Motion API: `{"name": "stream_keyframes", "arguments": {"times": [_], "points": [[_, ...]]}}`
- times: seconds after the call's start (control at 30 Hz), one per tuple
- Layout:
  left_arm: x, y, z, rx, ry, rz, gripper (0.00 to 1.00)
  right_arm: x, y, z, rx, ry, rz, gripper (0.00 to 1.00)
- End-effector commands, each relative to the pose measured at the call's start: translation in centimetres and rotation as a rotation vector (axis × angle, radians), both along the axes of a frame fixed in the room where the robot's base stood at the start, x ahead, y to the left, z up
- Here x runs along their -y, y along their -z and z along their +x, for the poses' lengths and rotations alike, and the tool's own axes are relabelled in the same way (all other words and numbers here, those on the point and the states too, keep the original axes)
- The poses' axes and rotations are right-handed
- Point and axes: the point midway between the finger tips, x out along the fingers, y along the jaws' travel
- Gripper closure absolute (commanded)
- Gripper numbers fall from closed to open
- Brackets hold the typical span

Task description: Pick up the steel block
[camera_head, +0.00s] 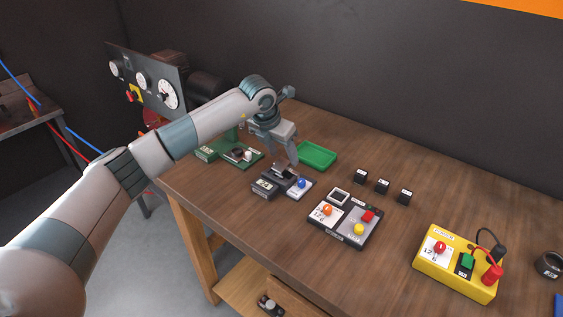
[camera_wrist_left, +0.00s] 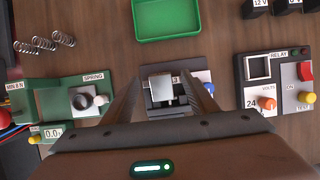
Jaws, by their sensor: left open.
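The steel block (camera_wrist_left: 161,88) is a small shiny grey block. In the left wrist view it sits on a dark grey tester (camera_wrist_left: 152,72), between the two fingers of my left gripper (camera_wrist_left: 163,85). The fingers are apart, one on each side of the block, and I see no clear contact. In the head view my left gripper (camera_head: 289,166) points down over the dark grey tester (camera_head: 266,185), which has a blue knob (camera_head: 301,183) on its light plate. The block is mostly hidden there by the gripper. My right gripper is not in view.
A green spring tester (camera_head: 241,155) stands left of the gripper, and a green tray (camera_head: 317,155) lies behind. A relay tester (camera_head: 345,220), several black blocks (camera_head: 382,186) and a yellow box (camera_head: 455,263) are to the right. Springs (camera_wrist_left: 45,43) lie at the wrist view's upper left.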

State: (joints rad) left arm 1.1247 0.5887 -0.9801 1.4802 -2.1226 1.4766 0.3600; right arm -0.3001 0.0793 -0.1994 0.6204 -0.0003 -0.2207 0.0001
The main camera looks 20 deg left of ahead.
Motion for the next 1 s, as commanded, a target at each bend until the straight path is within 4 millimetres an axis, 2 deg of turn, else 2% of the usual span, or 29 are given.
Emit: {"name": "stream_keyframes", "arguments": {"times": [0.03,0.23,0.67,0.7,0.77,0.9,1.0], "points": [[0.1,0.5,0.2,-0.004,-0.001,0.0,0.47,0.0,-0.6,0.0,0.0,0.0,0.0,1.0],[0.2,1.9,0.6,-0.002,0.001,0.001,0.47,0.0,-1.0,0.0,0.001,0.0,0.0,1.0],[0.2,1.9,0.7,0.0,0.001,0.001,0.47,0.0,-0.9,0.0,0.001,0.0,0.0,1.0],[0.2,1.9,0.7,0.0,0.001,0.001,0.49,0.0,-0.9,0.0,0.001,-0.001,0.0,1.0],[0.2,1.9,0.7,0.0,0.001,0.001,0.64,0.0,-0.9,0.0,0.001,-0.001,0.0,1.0],[0.2,1.9,0.7,0.0,0.001,0.001,0.97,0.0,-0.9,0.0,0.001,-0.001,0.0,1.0],[0.2,1.8,0.7,0.001,0.001,0.001,1.0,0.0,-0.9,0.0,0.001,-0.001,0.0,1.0]]}}
